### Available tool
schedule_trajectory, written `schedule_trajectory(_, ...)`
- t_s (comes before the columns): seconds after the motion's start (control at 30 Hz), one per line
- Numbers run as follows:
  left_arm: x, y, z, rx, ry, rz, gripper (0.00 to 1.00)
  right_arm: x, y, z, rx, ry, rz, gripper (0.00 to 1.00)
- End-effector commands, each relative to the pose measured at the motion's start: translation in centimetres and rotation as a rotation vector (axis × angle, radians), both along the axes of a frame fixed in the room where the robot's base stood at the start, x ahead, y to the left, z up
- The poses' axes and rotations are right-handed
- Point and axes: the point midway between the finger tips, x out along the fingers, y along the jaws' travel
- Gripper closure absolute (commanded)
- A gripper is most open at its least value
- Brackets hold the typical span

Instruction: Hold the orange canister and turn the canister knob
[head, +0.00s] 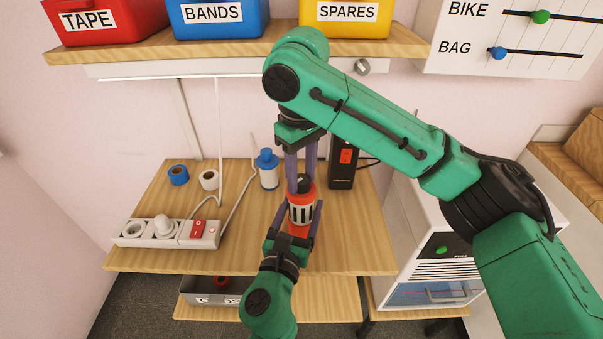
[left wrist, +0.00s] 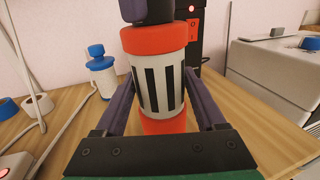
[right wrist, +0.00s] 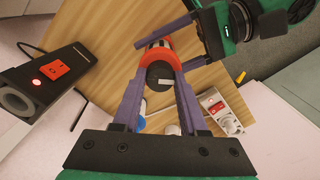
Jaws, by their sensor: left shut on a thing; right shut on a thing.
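The orange canister (head: 302,211) stands upright on the wooden table, with a white band and black stripes around its middle. It also shows in the left wrist view (left wrist: 158,88). My left gripper (head: 302,222) is shut on the canister body from the front, one finger on each side. The dark canister knob (right wrist: 160,76) is on top of the canister, with a pale mark on it. My right gripper (head: 301,183) comes down from above and is shut on the knob, its purple fingers on either side. In the head view the fingers partly hide the knob.
A blue-capped bottle (head: 268,172) stands just left behind the canister. A black box with a red switch (head: 346,157) stands right behind it. A power strip (head: 168,231) and two tape rolls (head: 178,176) lie at the left. A shelf (head: 235,47) overhangs behind.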

Motion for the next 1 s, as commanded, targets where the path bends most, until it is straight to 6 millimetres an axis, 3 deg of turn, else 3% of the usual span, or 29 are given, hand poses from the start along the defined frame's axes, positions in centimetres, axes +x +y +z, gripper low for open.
schedule_trajectory(0.03, -0.1, -0.3, 0.1, 0.002, -0.003, -0.008, 1.00, 0.3, -0.1, 0.2, 0.003, -0.009, -0.008, 0.50)
schedule_trajectory(0.1, -0.1, -0.2, 0.1, 0.001, -0.002, -0.006, 1.00, 0.2, -0.1, 0.1, 0.003, -0.008, -0.007, 0.27)
schedule_trajectory(0.47, 0.0, -0.1, 0.1, 0.000, -0.002, -0.002, 1.00, 0.2, 0.0, 0.6, 0.000, -0.007, -0.003, 0.27)
schedule_trajectory(0.57, 0.0, 0.0, 0.1, -0.001, -0.002, -0.001, 1.00, 0.2, -0.1, 2.2, 0.001, -0.009, -0.003, 0.27)
schedule_trajectory(0.8, 0.0, 0.0, 0.1, -0.001, -0.002, -0.001, 1.00, 0.2, -0.1, 8.8, 0.000, -0.012, -0.006, 0.27)
schedule_trajectory(1.0, 0.0, 0.0, 0.1, -0.001, -0.002, -0.001, 1.00, 0.2, -0.1, 11.8, 0.001, -0.007, -0.005, 0.27)
